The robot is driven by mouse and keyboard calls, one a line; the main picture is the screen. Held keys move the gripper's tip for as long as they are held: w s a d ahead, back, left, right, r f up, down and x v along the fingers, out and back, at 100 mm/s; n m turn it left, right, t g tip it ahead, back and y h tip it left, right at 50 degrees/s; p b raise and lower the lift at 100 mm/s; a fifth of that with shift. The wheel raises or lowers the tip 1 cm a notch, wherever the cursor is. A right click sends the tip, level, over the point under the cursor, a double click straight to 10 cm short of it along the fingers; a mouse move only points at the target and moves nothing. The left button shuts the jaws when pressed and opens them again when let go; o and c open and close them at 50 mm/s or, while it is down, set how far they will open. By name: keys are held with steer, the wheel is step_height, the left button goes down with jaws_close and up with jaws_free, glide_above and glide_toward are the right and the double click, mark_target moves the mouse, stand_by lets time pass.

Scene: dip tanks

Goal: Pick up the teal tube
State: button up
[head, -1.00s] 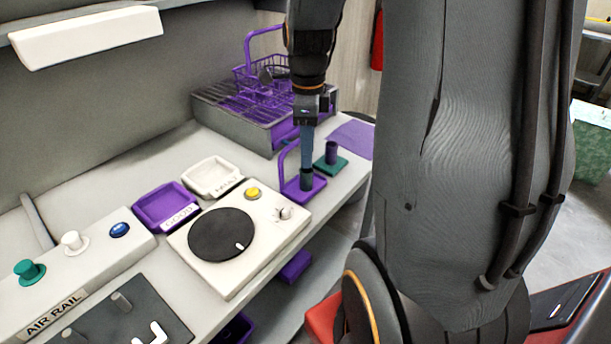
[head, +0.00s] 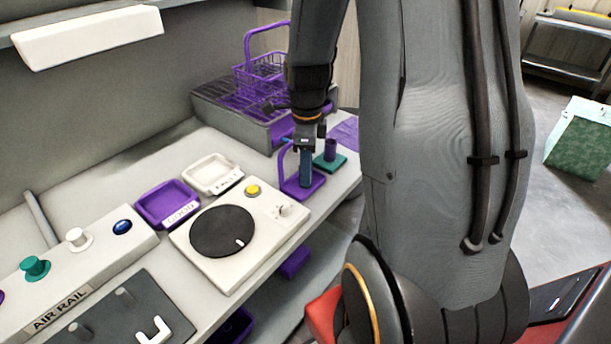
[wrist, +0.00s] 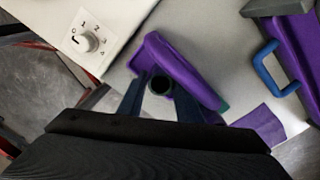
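The teal tube (wrist: 160,84) shows end-on in the wrist view as a very dark round rim with a hollow middle. It stands upright at the purple stand (wrist: 150,55), which also shows in the head view as a small purple base with a tall loop (head: 313,187). My gripper (head: 306,183) points straight down over this stand. In the wrist view its two blue-grey fingers (wrist: 160,92) are apart, one on each side of the tube. In the head view the fingers hide most of the tube.
A purple cup on a teal base (head: 329,162) stands close behind the stand. A grey rack with a purple basket (head: 262,80) is further back. A white unit with a dark disc (head: 222,232) and purple (head: 167,204) and white trays (head: 212,174) lie left.

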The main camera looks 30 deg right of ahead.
steer(key=c, duration=0.6)
step_height(320, 180, up, 18)
steer(key=b, duration=0.3)
